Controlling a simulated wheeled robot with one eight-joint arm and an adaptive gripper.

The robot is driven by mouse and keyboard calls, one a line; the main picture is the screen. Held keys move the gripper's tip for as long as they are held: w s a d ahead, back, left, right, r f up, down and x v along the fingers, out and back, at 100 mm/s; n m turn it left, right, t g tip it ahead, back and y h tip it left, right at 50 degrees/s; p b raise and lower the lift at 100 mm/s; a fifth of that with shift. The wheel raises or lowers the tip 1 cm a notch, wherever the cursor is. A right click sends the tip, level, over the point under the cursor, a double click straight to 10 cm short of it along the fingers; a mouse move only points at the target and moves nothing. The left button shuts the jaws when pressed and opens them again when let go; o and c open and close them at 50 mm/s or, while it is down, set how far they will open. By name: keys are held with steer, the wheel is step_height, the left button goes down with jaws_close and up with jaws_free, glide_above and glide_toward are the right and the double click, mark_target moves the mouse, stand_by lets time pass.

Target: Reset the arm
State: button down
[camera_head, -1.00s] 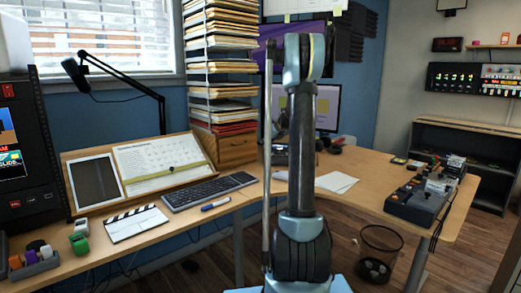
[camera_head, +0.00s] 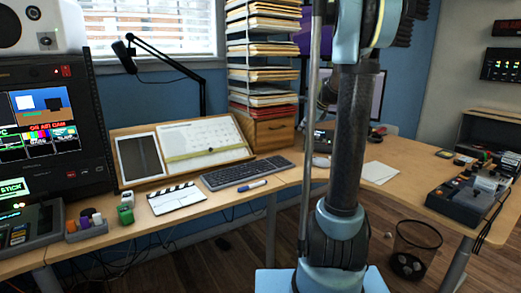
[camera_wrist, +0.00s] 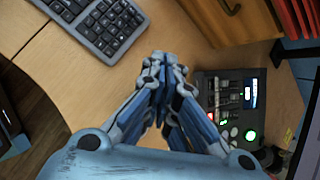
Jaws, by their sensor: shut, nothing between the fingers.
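My gripper (camera_wrist: 163,65) is shut and empty in the wrist view, with its blue fingertips together. It is above the wooden desk (camera_wrist: 160,28), between a dark keyboard (camera_wrist: 105,22) and a small control box with lit buttons (camera_wrist: 232,100). How high it is above the desk I cannot tell. In the head view my arm stands upright in front of the desk, right of the middle, and its upper part runs out of the top of the picture. The gripper itself cannot be made out there.
The keyboard (camera_head: 247,173), a marker (camera_head: 252,185), a clapperboard (camera_head: 175,198) and a slanted board (camera_head: 190,150) lie on the desk. A tall paper rack (camera_head: 262,60) stands behind. A mixer (camera_head: 465,200) is at the right. A wire bin (camera_head: 416,245) stands on the floor.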

steer(key=s+a+f+n+g+h, duration=0.1)
steer(key=s+a+f+n, duration=0.1)
steer(key=s+n, duration=0.65)
steer(key=s+a+f+n+g+h, duration=0.1)
steer(key=s+a+f+n, duration=0.15)
steer(key=s, duration=1.15)
steer(key=s+d+f+n+g+h, duration=0.1)
steer(key=s+f+n, duration=0.5)
steer(key=s, duration=0.4)
steer(key=s+d+f+n+g+h, duration=0.1)
steer(key=s+f+n, duration=0.5)
steer(key=s, duration=0.4)
steer(key=shift+s+f, duration=0.15)
steer(key=shift+s, duration=0.25)
